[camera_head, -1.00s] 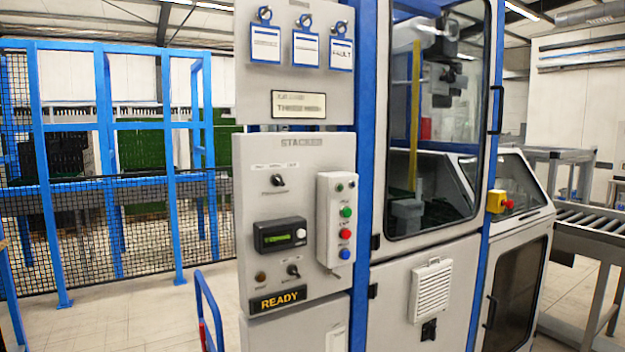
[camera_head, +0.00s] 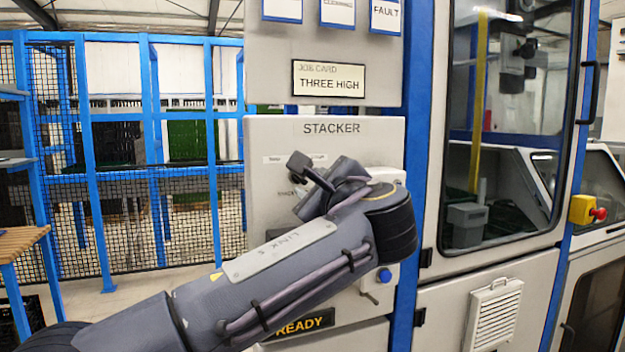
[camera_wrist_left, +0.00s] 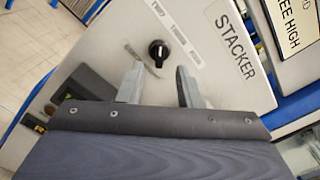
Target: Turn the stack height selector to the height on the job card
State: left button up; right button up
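The job card (camera_head: 328,79) on the upper panel reads THREE HIGH; part of it also shows in the left wrist view (camera_wrist_left: 293,25). The stack height selector, a small black knob (camera_wrist_left: 158,50), sits on the grey STACKER panel (camera_head: 262,135) beside a row of small labels. Which label it points to I cannot tell. My left gripper (camera_wrist_left: 159,70) is open and empty, its two grey fingers apart and directed at the panel just short of the knob. In the head view my left arm hides the knob and the fingers. My right gripper is not in view.
The READY sign (camera_head: 305,322) and a blue button (camera_head: 384,275) show around my arm. Tags hang above the job card. A glazed machine door (camera_head: 510,130) stands right of the panel, with a red emergency stop (camera_head: 598,214) beyond. Blue mesh fencing (camera_head: 120,190) is at left.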

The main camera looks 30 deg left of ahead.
pick_arm(q)
jog(key=shift+x, duration=2.25)
grip_shut()
